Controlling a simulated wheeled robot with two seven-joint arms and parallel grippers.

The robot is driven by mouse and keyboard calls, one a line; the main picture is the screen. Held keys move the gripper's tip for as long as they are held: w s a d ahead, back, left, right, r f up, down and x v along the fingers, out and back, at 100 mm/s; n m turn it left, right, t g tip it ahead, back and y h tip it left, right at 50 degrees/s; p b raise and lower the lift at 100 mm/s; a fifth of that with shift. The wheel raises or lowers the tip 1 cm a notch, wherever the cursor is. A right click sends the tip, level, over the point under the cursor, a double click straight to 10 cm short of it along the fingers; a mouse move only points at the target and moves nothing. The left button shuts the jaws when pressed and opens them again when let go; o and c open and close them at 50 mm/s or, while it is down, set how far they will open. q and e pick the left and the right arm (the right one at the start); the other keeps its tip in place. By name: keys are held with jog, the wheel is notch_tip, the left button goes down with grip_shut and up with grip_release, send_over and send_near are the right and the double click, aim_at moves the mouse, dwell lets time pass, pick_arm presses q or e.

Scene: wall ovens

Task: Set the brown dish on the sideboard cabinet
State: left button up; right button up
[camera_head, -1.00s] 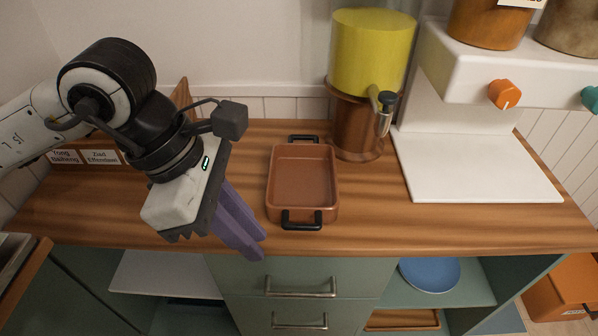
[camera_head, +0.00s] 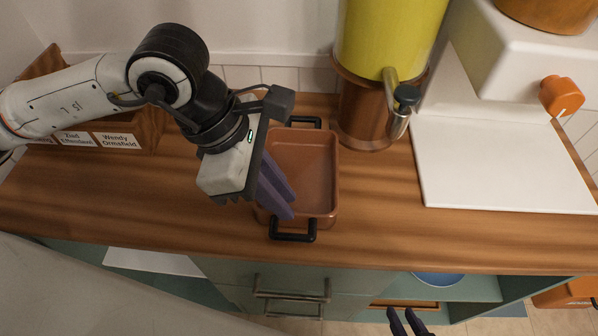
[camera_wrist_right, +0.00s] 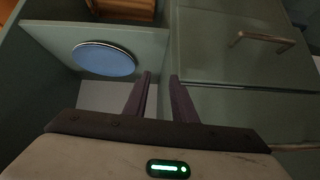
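The brown dish (camera_head: 316,180) is a rectangular pan with black handles at its far and near ends. It rests on the wooden top of the sideboard cabinet (camera_head: 150,215). My left gripper (camera_head: 284,201) is over the dish's left side with its purple fingers close together, slightly apart; I cannot tell if they touch the dish's left wall. My right gripper (camera_head: 408,322) shows at the bottom of the head view, in front of the cabinet. In the right wrist view its fingers (camera_wrist_right: 160,98) are apart with nothing between them.
A yellow and copper dispenser (camera_head: 372,110) stands just behind the dish to the right. A white machine (camera_head: 500,165) with an orange knob is further right. A box with name labels (camera_head: 95,139) is at the back left. A blue plate (camera_wrist_right: 103,59) sits in the cabinet's open shelf.

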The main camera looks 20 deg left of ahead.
pick_arm(q)
jog(key=x, duration=0.4)
jog(key=shift+s+d+f+p, duration=0.1)
jog(key=shift+d+f+p, duration=0.2)
jog(key=shift+p, duration=0.1)
jog(key=shift+a, duration=0.1)
grip_shut()
jog(key=shift+r, duration=0.2)
dwell(1.0)
